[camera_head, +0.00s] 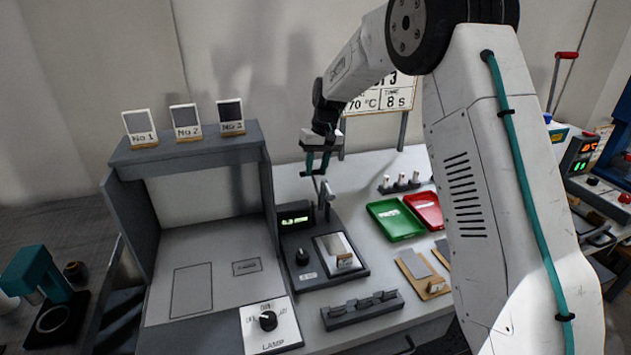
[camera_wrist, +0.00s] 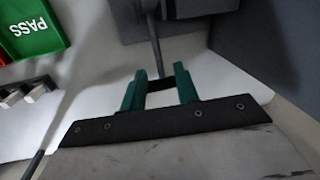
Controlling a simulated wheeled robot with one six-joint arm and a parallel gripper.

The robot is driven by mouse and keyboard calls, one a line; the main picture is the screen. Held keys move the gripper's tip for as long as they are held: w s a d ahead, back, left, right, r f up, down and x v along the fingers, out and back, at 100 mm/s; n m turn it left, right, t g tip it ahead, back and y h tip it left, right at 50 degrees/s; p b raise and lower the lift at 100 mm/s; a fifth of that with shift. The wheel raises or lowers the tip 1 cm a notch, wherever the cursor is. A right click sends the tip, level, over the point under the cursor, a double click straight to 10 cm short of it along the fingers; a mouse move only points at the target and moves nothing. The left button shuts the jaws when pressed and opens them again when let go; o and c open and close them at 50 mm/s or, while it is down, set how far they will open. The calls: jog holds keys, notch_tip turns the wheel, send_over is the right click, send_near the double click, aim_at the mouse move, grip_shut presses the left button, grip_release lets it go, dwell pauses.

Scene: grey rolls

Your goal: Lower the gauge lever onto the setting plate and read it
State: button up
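The gauge (camera_head: 292,245) is a dark unit with a lit green display (camera_head: 295,219) and a black knob, in the middle of the bench. Its thin lever (camera_head: 317,182) is raised, and my gripper (camera_head: 317,172) is at its upper end. In the wrist view, the lever rod (camera_wrist: 155,45) runs to a dark crossbar (camera_wrist: 158,86) between the teal fingers of my gripper (camera_wrist: 158,76), which appear closed on it. A pale plate with a small tan tab, seemingly the setting plate (camera_head: 331,246), lies on the gauge's right part, below the gripper.
A grey booth (camera_head: 190,156) with number cards stands left. A green tray (camera_head: 394,220) and red tray (camera_head: 424,208) lie right, beside several small blocks (camera_head: 401,180). A dark slotted rack (camera_head: 362,309) lies in front; sheets on a wooden board (camera_head: 434,290) are at front right.

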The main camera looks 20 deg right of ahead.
aim_at(315, 181)
jog(key=shift+a+f, duration=0.2)
jog(key=shift+f, duration=1)
jog(key=shift+a+f, duration=0.2)
jog(key=shift+f, duration=0.95)
jog(key=shift+c, duration=0.3)
jog(key=shift+s, duration=0.1)
grip_shut()
jog(key=shift+d, duration=0.1)
